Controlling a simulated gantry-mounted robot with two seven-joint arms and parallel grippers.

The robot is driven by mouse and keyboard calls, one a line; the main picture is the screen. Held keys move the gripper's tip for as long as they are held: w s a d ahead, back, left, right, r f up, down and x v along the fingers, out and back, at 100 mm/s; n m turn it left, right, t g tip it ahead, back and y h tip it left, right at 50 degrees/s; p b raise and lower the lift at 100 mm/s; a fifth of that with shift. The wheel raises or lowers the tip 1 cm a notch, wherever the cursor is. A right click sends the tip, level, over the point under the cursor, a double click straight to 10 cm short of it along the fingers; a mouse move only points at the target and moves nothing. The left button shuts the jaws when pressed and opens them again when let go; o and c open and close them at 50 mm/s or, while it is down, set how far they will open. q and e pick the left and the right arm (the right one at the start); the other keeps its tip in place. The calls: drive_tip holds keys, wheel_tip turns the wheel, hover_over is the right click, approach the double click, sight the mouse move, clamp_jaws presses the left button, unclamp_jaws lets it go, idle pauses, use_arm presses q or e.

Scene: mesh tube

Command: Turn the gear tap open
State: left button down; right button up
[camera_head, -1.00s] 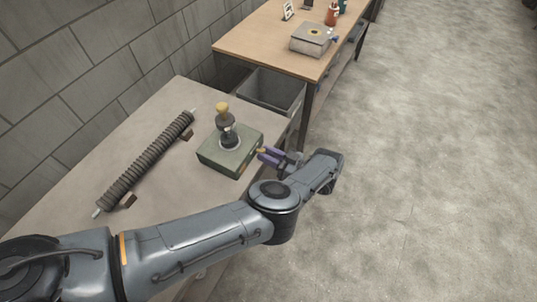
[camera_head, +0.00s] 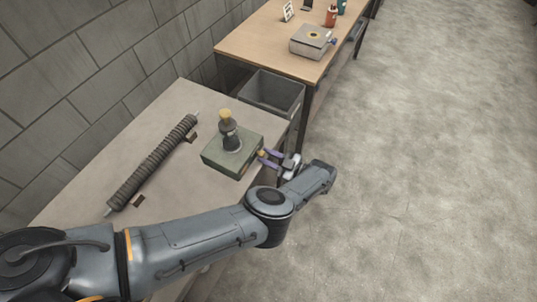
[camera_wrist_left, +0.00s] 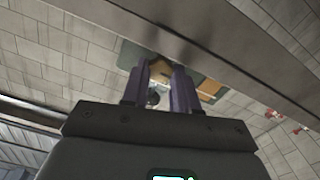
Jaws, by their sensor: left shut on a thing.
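A green box (camera_head: 222,160) sits near the right edge of the grey table, with a dark upright post (camera_head: 231,138) and a yellow knob (camera_head: 225,115) on top. A small brass-coloured part, seemingly the gear tap (camera_head: 262,154), sticks out of the box's right side. My left gripper (camera_head: 266,158) is beside that side, its purple fingers shut on this part. In the left wrist view the fingers (camera_wrist_left: 161,82) stand either side of the brass-coloured tap (camera_wrist_left: 158,68), with the box's green face behind. The fingers hide much of the tap. My right gripper is not in view.
A ribbed dark tube (camera_head: 152,163) lies in supports left of the box. A grey open bin (camera_head: 272,92) stands behind the table. A wooden bench (camera_head: 262,40) farther back holds a grey box (camera_head: 312,41). The floor to the right is clear.

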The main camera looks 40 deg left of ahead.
use_arm(q)
drive_tip(key=c, duration=0.9)
unclamp_jaws()
drive_tip(key=shift+o, duration=0.2)
drive_tip(key=b+v, duration=0.4)
drive_tip(key=v, duration=0.6)
drive_tip(key=shift+d+b, duration=0.3)
drive_tip(key=shift+d, duration=0.1)
